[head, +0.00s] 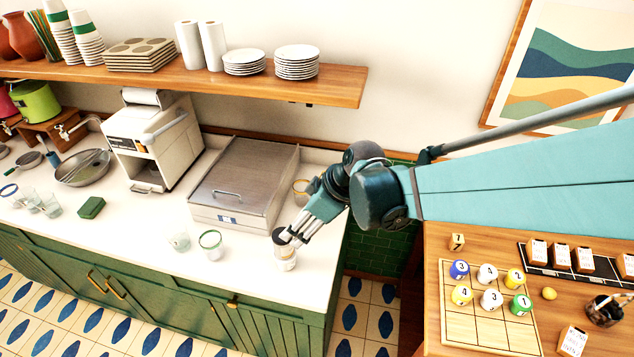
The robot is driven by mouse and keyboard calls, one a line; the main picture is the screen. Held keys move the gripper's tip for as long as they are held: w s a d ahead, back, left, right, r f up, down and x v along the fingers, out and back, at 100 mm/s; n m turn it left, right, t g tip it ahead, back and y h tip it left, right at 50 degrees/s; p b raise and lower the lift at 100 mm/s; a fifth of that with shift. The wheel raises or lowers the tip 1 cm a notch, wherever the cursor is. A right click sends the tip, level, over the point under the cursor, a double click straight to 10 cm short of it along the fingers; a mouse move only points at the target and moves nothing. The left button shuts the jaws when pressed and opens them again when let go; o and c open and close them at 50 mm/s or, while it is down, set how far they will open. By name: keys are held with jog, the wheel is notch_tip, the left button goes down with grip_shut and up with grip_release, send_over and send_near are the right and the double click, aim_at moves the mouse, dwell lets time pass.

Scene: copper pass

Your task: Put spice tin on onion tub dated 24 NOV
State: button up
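A small round tin (279,236) with a dark top, which looks like the spice tin, is at the front right of the white counter. It appears directly above or on a clear tub (286,262) with a pale label; I cannot tell whether they touch. My gripper (291,239) reaches down from the right, its fingertips at the tin's right side. Whether the fingers are closed on it is unclear. A green-rimmed tub (210,244) and a small clear glass (180,242) stand to the left. No date is legible, so I cannot tell which tub reads 24 NOV.
A steel-lidded box (243,185) stands behind the tubs, with a brass-coloured ring-like vessel (301,190) beside it. A white machine (152,140) and a green sponge (91,208) are farther left. The counter (135,235) is clear between sponge and glass.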

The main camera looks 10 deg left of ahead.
dwell(0.8)
jog(key=s+d+r+m+t+h, duration=0.15)
jog(key=d+r+m, duration=0.25)
jog(key=d, duration=0.7)
jog(key=d+r+m+t+h, duration=0.15)
jog(key=d+r+m, duration=0.3)
jog(key=d, duration=0.65)
jog(key=s+d+r+m+t+h, duration=0.1)
jog(key=s+d+m, duration=0.3)
jog(key=d, duration=0.5)
jog(key=s+d+r+m+t+h, duration=0.2)
jog(key=s+d+m, duration=0.2)
jog(key=d, duration=0.5)
jog(key=shift+s, duration=0.35)
jog(key=shift+f, duration=0.1)
